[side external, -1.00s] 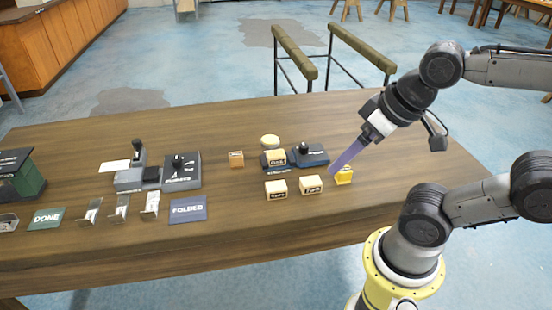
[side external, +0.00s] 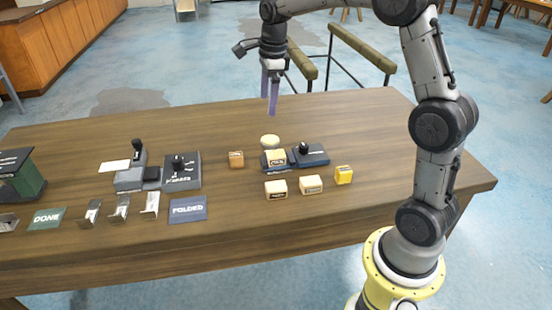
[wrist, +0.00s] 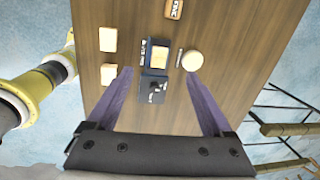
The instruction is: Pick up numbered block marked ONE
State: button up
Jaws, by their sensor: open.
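My gripper (side external: 268,106) is open and empty, its purple fingers pointing down above the back of the table. In the wrist view my gripper (wrist: 157,71) frames the small dark device. Two cream blocks, a left one (side external: 276,189) and a right one (side external: 311,185), stand side by side at the front. Another cream-topped block (side external: 274,157) sits on a dark pad behind them; it also shows in the wrist view (wrist: 159,54). A yellow block (side external: 343,175) stands to the right and a brown wooden block (side external: 236,159) to the left. The markings are too small to read, so I cannot tell which is ONE.
A round cream piece (side external: 269,140) lies behind the pad. A dark device with a knob (side external: 308,155) stands right of the pad. Further left are a lever device (side external: 182,172), a FOLDED plate (side external: 188,209), metal brackets (side external: 120,206) and a DONE plate (side external: 46,218). The right tabletop is clear.

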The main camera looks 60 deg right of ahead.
jog(key=m+g, duration=0.1)
jog(key=g, duration=0.1)
send_over(276, 154)
notch_tip(276, 154, down, 8)
notch_tip(276, 154, down, 7)
jog(key=shift+d+f, duration=0.1)
jog(key=shift+f, duration=3.15)
jog(key=shift+c, duration=0.2)
grip_shut()
